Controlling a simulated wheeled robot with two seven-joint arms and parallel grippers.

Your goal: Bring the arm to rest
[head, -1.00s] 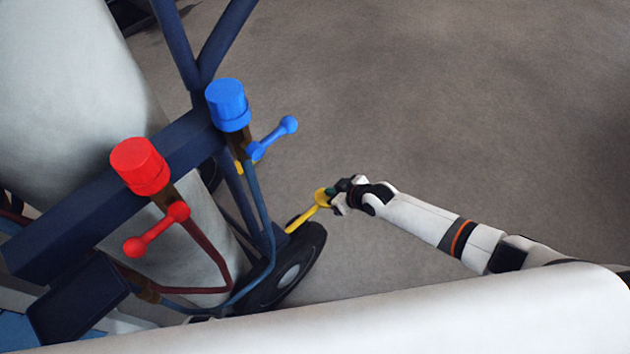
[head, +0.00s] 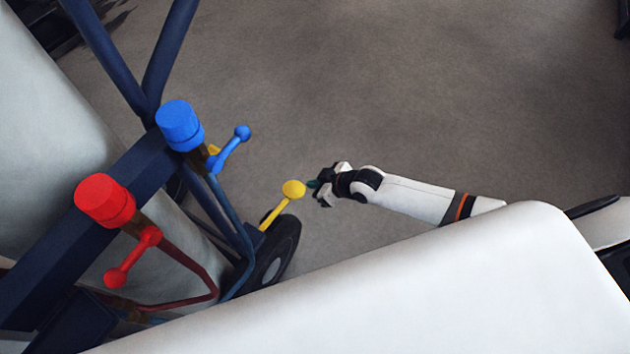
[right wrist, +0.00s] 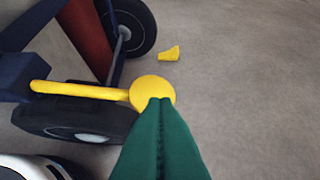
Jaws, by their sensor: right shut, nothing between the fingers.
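My right gripper (head: 315,186) is shut and empty, at the end of my white right arm that comes in from the right. Its green fingertips are together in the right wrist view (right wrist: 160,103). A yellow lever with a round knob (head: 293,189) stands just left of the fingertips, with a small gap in the head view. In the right wrist view the knob (right wrist: 152,90) shows behind the fingertips, and its yellow bar runs left. My left gripper is not in view.
A dark wheel (head: 275,255) is below the lever. Red (head: 104,200) and blue (head: 180,125) capped valves with handles sit on a dark blue beam (head: 60,240) at left. A small yellow piece (right wrist: 169,53) shows in the right wrist view. Open grey floor (head: 420,100) lies beyond the arm.

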